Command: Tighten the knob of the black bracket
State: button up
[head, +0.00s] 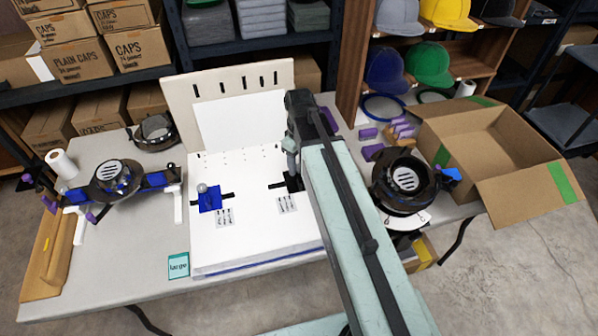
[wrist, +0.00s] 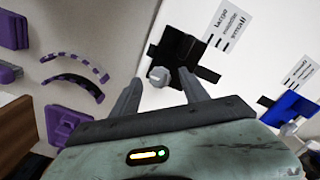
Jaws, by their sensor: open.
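The black bracket (wrist: 183,50) lies on the white board, next to a printed label reading large, middle and small. Its grey knob (wrist: 158,75) shows between and slightly beyond my fingertips in the wrist view. My gripper (wrist: 162,84) is open, with one finger on each side of the knob's line; I cannot tell whether either touches it.
A blue bracket (head: 209,200) with a grey knob sits left on the white board (head: 255,240). A "large" card (head: 178,266) lies at the table front. Purple pieces (wrist: 72,95) lie beside the board. A black ring-shaped device (head: 405,180) and open carton (head: 480,145) stand right.

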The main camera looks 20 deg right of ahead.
jog(key=shift+f, duration=0.3)
grip_shut()
jog(key=shift+m, duration=0.4)
jog(key=m, duration=0.7)
jog(key=shift+m, duration=0.3)
jog(key=m, duration=0.4)
jog(key=shift+m, duration=0.3)
jog(key=m, duration=0.4)
jog(key=shift+m, duration=0.3)
